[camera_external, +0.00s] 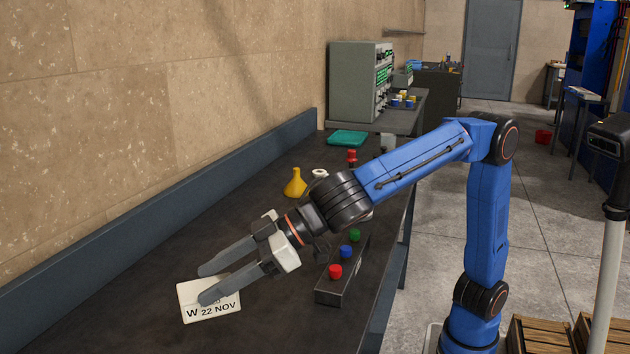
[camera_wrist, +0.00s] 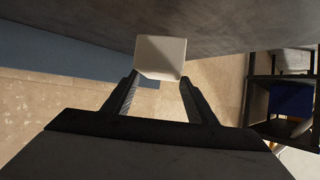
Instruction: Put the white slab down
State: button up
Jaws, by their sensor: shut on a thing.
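The white slab (camera_external: 226,309) is a flat, light block with dark printing that reads "W" and "22 NOV". In the external view it is at the lower left, over the dark bench top (camera_external: 130,318). My gripper (camera_external: 205,285) is shut on the slab, with one finger lying across its face and the other behind it. In the wrist view the slab (camera_wrist: 161,54) sits between the two fingertips (camera_wrist: 160,84). I cannot tell whether its lower edge touches the bench.
A dark box with red, blue and green buttons (camera_external: 337,290) stands right of my gripper. A yellow funnel (camera_external: 294,184), a red-topped item (camera_external: 351,158) and a teal tray (camera_external: 347,138) are further back. A blue-grey backboard (camera_external: 150,224) runs along the wall. The bench left of the slab is clear.

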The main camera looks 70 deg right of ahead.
aim_at(222, 305)
jog(key=shift+f, duration=3.1)
jog(key=o, duration=1.4)
jog(key=shift+f, duration=0.15)
jog(key=shift+o, duration=0.2)
jog(key=shift+s+d+r, duration=0.15)
jog(key=shift+d+r, duration=0.05)
jog(key=shift+r, duration=0.05)
jog(key=v, duration=1.1)
jog(key=shift+s+r, duration=0.15)
jog(key=shift+s, duration=0.05)
jog(key=shift+d, duration=0.15)
